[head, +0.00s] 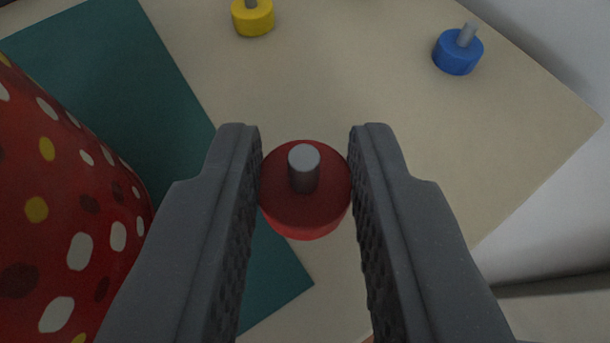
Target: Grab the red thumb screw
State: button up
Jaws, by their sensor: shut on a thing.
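The red thumb screw (305,212) is a round red knob with a short grey pin on top. It sits between the two grey fingers of my gripper (305,180), near their tips. The fingers are shut on it, one on its left side and one on its right. The pin points up towards the camera. I cannot tell whether the screw's underside touches the surface below.
A yellow thumb screw (253,18) and a blue thumb screw (457,54) stand on the beige tabletop (330,90). A teal mat (100,70) lies at the left. A large red spotted object (60,200) stands close on the left. The table edge runs along the right.

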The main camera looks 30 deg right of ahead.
jog(key=s+a+b, duration=0.6)
jog(key=a+b, duration=0.1)
jog(key=shift+s+r, duration=0.25)
jog(key=shift+r, duration=0.15)
